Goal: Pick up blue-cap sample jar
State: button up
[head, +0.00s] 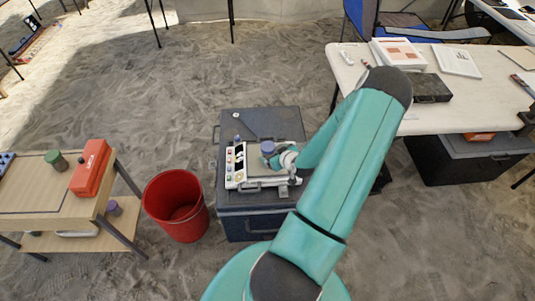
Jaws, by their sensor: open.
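A rounded blue-grey cap (267,147) shows right beside my wrist, above the dark case; it looks like the top of the blue-cap sample jar, but the arm and its small size make this unsure. My gripper (279,177) is over the case top, open, at the end of the teal arm. The arm hides part of it, and I cannot tell whether it touches the jar. Another jar with a purple-blue cap (114,208) sits on the lower shelf of the left table.
A white panel with buttons (236,166) lies on the dark case (240,222). A red bucket (177,205) stands left of it. The left table holds a green-cap jar (56,160) and an orange-red box (91,168). A white table (450,117) stands at right.

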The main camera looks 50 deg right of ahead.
aim_at(270, 150)
jog(key=s+d+f+m+t+h, duration=0.1)
jog(key=s+f+m+t+h, duration=0.1)
jog(key=s+f, duration=0.1)
jog(key=x, duration=0.8)
jog(key=shift+s+d+f, duration=0.1)
jog(key=shift+d+f, duration=0.2)
jog(key=shift+a+x, duration=0.2)
jog(key=shift+x, duration=2.55)
jog(key=shift+f, duration=0.1)
jog(key=c, duration=1.2)
